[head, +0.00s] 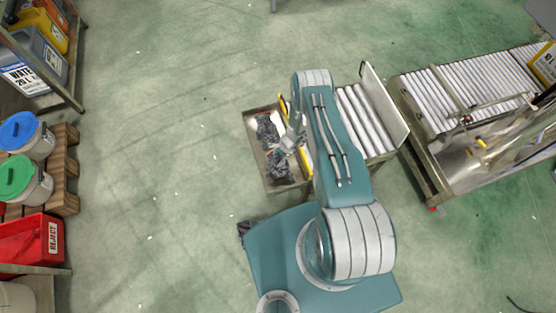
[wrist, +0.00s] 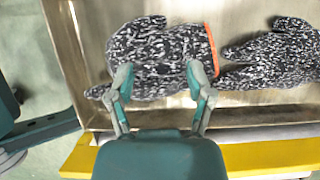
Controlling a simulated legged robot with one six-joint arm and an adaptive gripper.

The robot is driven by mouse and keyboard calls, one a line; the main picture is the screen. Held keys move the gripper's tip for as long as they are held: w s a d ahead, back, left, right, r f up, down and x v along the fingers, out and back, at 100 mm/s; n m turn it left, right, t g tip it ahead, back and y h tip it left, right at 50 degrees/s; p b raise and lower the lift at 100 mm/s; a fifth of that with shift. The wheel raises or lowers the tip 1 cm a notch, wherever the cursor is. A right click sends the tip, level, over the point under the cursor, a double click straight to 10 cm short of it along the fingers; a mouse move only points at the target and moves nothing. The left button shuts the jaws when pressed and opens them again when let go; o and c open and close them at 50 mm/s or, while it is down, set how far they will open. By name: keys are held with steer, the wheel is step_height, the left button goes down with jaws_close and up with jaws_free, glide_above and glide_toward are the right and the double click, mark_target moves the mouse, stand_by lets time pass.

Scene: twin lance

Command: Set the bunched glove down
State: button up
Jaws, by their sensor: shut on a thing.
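My gripper (wrist: 160,75) is shut on a black-and-white speckled glove (wrist: 163,45) with an orange cuff, one finger at each side of it. The held glove is over or in a shallow metal tray (wrist: 75,50); I cannot tell whether it touches the floor of the tray. A second speckled glove (wrist: 275,50) lies in the tray to its right, close to the cuff. In the head view my gripper (head: 290,143) reaches in from the tray's right side, with the held glove (head: 281,167) at the lower end and the other glove (head: 267,131) above.
A yellow edge strip (wrist: 255,158) runs along the tray's near side. White rollers (head: 362,120) stand right of my arm, and a longer roller conveyor (head: 460,88) lies further right. Shelves with cans and a red bin (head: 28,238) line the left. The green floor between is clear.

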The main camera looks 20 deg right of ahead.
mark_target(280, 159)
steer(key=shift+f, duration=1.55)
steer(key=o, duration=1)
